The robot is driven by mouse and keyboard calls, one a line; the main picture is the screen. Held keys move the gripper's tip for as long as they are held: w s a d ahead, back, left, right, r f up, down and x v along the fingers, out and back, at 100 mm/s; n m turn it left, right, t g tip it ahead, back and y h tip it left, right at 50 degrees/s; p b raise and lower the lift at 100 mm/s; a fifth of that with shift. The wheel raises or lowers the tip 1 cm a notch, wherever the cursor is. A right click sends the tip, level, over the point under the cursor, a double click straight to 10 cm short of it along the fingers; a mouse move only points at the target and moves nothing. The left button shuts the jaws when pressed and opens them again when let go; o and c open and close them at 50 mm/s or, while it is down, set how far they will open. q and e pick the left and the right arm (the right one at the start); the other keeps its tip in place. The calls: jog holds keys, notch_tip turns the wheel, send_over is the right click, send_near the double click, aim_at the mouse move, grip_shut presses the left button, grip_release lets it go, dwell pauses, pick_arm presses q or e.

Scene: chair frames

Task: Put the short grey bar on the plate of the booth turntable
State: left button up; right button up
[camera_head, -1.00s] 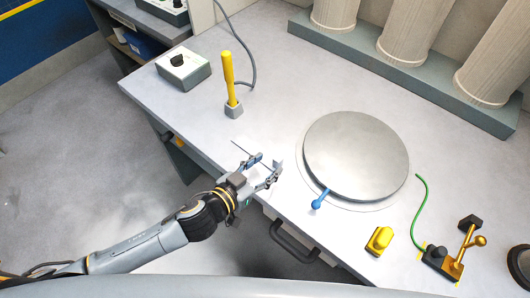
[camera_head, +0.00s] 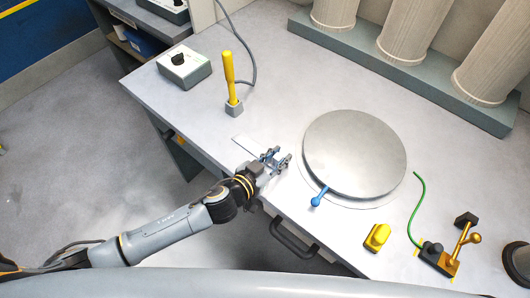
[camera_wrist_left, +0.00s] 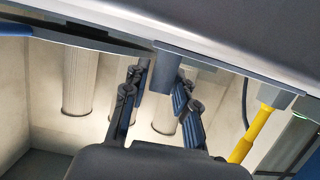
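The turntable's round metal plate (camera_head: 355,153) lies bare on the bench, with a small blue lever (camera_head: 319,197) at its near edge. My left gripper (camera_head: 277,160) is just left of the plate, low over the bench's front part. A short grey bar (camera_wrist_left: 165,72) shows in the left wrist view between the two spread fingers, close to the bench surface. The fingers look apart, with no clear contact on the bar. In the head view the gripper mostly hides the bar. My right gripper is not in view.
A yellow-handled tool (camera_head: 229,72) stands in a grey block behind my gripper. A control box (camera_head: 184,67) sits farther left. A yellow block (camera_head: 377,238) and a gold lever (camera_head: 463,248) are at the right. Columns (camera_head: 408,38) line the back. A drawer handle (camera_head: 292,242) is below the front edge.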

pick_arm(q)
grip_shut()
jog(key=shift+r, duration=0.2)
